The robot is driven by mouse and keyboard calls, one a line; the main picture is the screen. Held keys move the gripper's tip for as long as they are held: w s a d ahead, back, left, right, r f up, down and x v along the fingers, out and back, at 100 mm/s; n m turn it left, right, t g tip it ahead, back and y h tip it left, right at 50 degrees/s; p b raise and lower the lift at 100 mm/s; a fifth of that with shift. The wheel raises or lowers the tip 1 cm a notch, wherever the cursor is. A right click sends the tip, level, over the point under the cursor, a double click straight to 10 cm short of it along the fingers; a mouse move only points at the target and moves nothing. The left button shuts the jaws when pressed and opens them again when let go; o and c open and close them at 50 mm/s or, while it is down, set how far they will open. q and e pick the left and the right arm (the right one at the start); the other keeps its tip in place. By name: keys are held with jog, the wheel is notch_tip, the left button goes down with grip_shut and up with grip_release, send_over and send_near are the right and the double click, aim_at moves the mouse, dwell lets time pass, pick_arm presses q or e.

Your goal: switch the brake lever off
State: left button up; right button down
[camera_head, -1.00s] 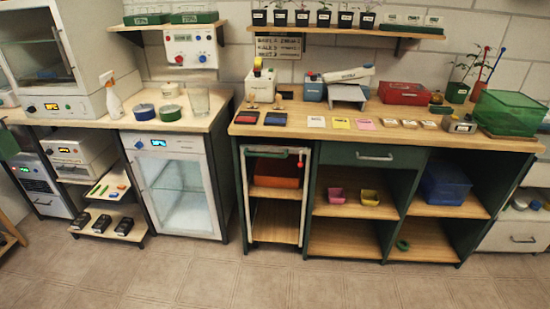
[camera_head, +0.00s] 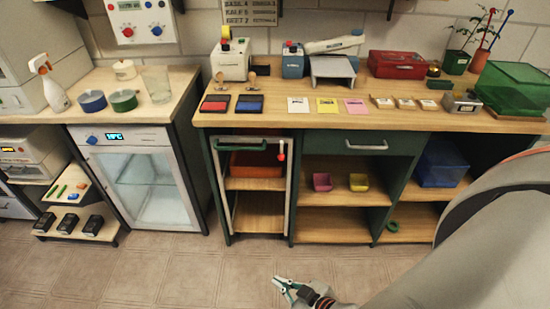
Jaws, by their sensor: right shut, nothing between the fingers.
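The brake lever (camera_head: 282,154) is a small lever with a red end at the upper right of a white-framed rack trolley (camera_head: 290,205). The trolley stands under the wooden bench and has a green handle bar (camera_head: 238,145) across its top. The lever's red end hangs down; its exact setting is too small to tell. My right gripper (camera_head: 284,286) is low in front of the trolley, over the floor, shut and empty. It is well apart from the lever. My left gripper is out of view.
An orange-red bin (camera_head: 255,165) sits on the trolley's upper shelf. The bench top (camera_head: 440,119) above carries cards, pads and machines. A glass-door cabinet (camera_head: 135,178) stands to the left. The floor in front is clear.

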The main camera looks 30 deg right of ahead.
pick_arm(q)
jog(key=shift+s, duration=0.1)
pick_arm(e)
jog(key=shift+s+a, duration=0.1)
jog(key=shift+s, duration=0.1)
